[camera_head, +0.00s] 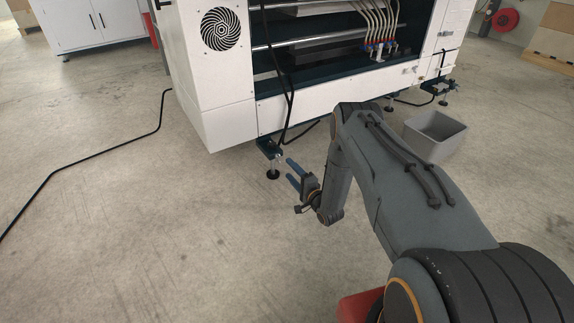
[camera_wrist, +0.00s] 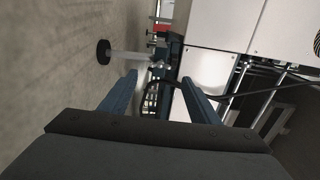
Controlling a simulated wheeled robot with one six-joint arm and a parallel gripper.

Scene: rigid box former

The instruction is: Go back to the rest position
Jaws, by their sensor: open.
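My gripper (camera_head: 291,170) is in the middle of the head view, close to the lower front corner of a large white machine (camera_head: 290,114). Its two blue fingers stand apart with nothing between them. In the wrist view, my gripper (camera_wrist: 160,88) also shows open and empty. Beyond the fingers are the white machine (camera_wrist: 218,22), a machine foot (camera_wrist: 104,52) and a black cable (camera_wrist: 245,95). My arm stretches from the lower right of the head view to the gripper.
A grey bin (camera_head: 435,135) stands on the floor to the right of my arm. A black cable (camera_head: 95,153) runs along the floor at left. A white cabinet (camera_head: 95,22) stands at the back left. The concrete floor (camera_head: 130,240) at front left is clear.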

